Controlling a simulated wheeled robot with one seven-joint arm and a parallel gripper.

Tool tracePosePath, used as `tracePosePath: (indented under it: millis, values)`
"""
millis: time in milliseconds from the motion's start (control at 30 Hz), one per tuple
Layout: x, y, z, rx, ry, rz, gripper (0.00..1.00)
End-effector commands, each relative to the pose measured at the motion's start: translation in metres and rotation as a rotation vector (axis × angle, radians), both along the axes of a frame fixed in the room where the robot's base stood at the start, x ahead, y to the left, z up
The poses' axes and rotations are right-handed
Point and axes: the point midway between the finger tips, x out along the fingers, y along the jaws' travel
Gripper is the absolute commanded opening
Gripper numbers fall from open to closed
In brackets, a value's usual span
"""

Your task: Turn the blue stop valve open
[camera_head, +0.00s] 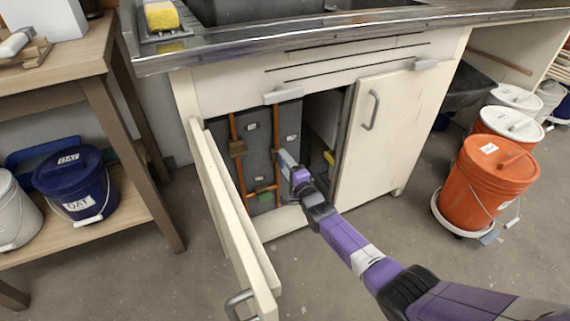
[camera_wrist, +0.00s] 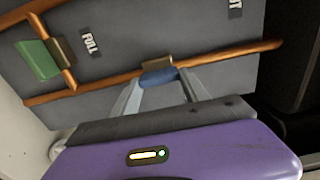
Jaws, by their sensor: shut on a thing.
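The blue stop valve (camera_wrist: 160,77) sits on a copper pipe inside the open sink cabinet, and its blue handle shows between my fingertips in the wrist view. My gripper (camera_wrist: 158,84) is shut on the blue handle. In the head view my gripper (camera_head: 284,160) reaches through the open left doorway to the right-hand copper pipe and hides the blue valve. A brown block (camera_wrist: 157,62) shows just behind the handle on the pipe.
A green valve (camera_wrist: 38,60) sits on a branch pipe, near a FULL label (camera_wrist: 90,43). The cabinet's left door (camera_head: 230,220) stands open beside my arm; the right door (camera_head: 385,130) is shut. An orange bucket (camera_head: 485,185) stands at the right.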

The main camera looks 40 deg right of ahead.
Motion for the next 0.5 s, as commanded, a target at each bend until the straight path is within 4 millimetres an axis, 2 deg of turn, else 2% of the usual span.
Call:
tracePosePath:
  millis: [100,133,233,500]
  values:
    - [-0.0008,-0.0003,-0.0017,0.006,0.002,-0.002,0.12]
    - [-0.0008,-0.0003,-0.0017,0.006,0.002,-0.002,0.55]
    - [-0.0007,-0.0003,-0.0015,0.005,0.002,-0.002,0.74]
    - [-0.0004,-0.0002,-0.0005,0.002,0.000,-0.001,0.75]
